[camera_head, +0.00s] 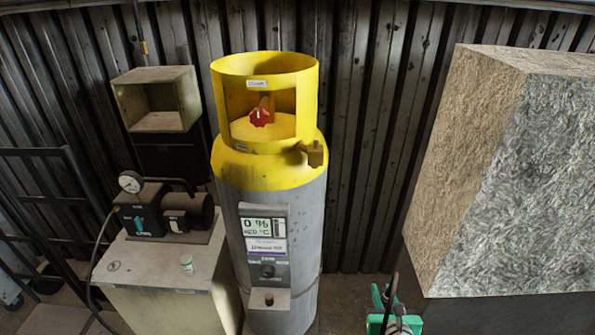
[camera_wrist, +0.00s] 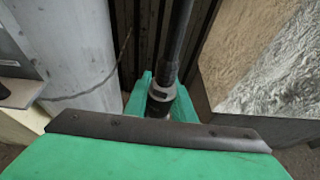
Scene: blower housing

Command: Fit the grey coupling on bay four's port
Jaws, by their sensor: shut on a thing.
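My gripper (camera_head: 392,318) shows at the bottom edge of the head view, to the right of the tank and partly cut off. In the wrist view its green fingers (camera_wrist: 160,100) are shut on a grey coupling (camera_wrist: 160,91) with a dark hose running up from it. The grey tank (camera_head: 295,225) with a yellow top stands upright left of my gripper. Gripper and coupling are apart from the panel. I cannot read which bay this is.
A bench (camera_head: 160,270) with a gauge-fitted machine (camera_head: 165,210) and a small cup stands left of the tank. An open box (camera_head: 158,98) is behind it. A large rough block (camera_head: 510,180) stands close on the right.

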